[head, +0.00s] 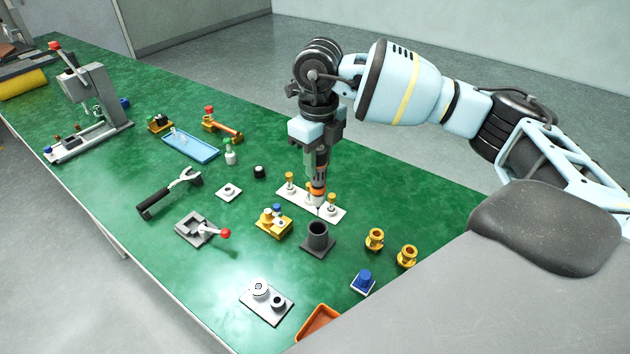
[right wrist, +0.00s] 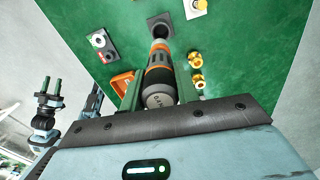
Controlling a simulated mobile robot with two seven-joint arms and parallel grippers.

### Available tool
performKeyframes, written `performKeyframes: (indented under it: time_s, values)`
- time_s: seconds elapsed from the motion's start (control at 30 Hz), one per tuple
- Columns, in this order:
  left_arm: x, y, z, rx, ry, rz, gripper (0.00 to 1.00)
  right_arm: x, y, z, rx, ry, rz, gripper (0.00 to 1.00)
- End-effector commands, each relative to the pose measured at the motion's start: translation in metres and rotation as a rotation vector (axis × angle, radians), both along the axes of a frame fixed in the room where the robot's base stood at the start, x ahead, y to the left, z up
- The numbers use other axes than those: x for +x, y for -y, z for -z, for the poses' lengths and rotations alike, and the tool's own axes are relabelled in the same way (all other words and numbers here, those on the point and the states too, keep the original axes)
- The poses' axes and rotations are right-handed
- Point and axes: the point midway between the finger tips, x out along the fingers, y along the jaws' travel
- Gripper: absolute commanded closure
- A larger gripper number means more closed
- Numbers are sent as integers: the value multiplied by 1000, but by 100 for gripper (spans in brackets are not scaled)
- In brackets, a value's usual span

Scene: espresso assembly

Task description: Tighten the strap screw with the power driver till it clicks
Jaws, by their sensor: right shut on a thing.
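My right gripper (head: 318,158) points down and is shut on the power driver (head: 318,185), a black, grey and orange tool held with its nose down. The driver also fills the middle of the right wrist view (right wrist: 161,75), between the green fingers. In the head view its nose overlaps the white plate (head: 333,217) with brass posts. I cannot tell whether the tip touches anything. The strap screw cannot be made out. My left gripper (right wrist: 49,86) shows small at the left of the right wrist view, its green fingers apart and empty.
A dark grey cup on a square base (head: 318,237) stands just in front of the driver. A gold block (head: 273,223) is left of it, and two brass pieces (head: 375,239) are to the right.

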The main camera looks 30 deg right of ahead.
Motion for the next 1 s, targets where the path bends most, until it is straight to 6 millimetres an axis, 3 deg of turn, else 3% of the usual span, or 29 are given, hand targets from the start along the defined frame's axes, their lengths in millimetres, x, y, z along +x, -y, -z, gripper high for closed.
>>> performKeyframes:
  time_s: [0.4, 1.0]
  values:
    - [-12, -1, 9, 2, -28, 0, 59, -21, -21, 18, -12, -3, -681, 100]
    - [-12, -4, 11, 10, -29, 3, 59, -57, -51, 43, -15, -13, -1723, 100]
